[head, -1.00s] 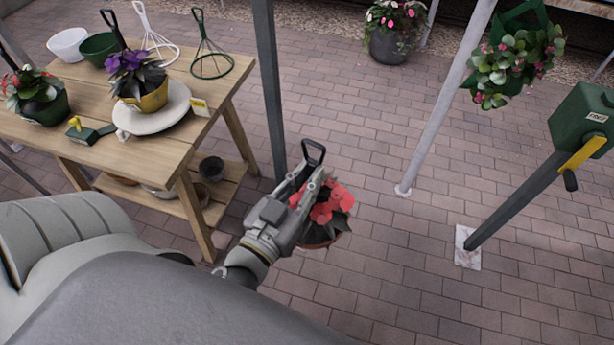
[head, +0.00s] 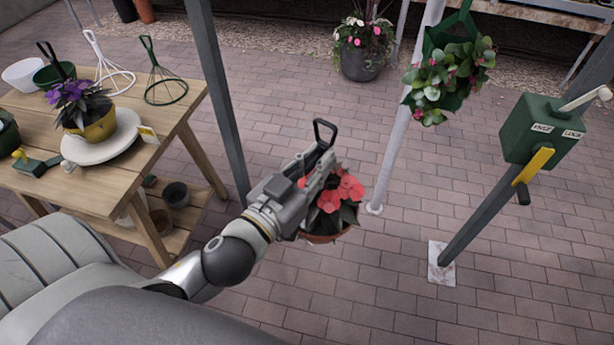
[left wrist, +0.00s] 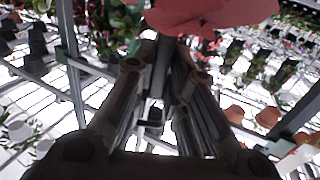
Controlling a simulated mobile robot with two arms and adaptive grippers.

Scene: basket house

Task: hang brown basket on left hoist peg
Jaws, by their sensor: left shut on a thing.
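The brown basket (head: 322,239) holds red flowers and dark leaves and hangs below my left gripper in the head view. Its black hanger loop (head: 325,129) stands up above the fingers. My left gripper (head: 318,168) is shut on the hanger, with the basket clear of the paving. In the left wrist view a red petal (left wrist: 205,12) fills the top middle, and a dark hanger rod runs between the fingers (left wrist: 165,75). I cannot make out the left hoist peg in these frames. My right gripper is not in view.
A wooden table (head: 165,110) with pots and wire hangers stands at left. A dark post (head: 217,95) rises beside it. A green hanging basket (head: 445,75) and a green winch box (head: 543,130) on a slanted post are at right. Paving between is free.

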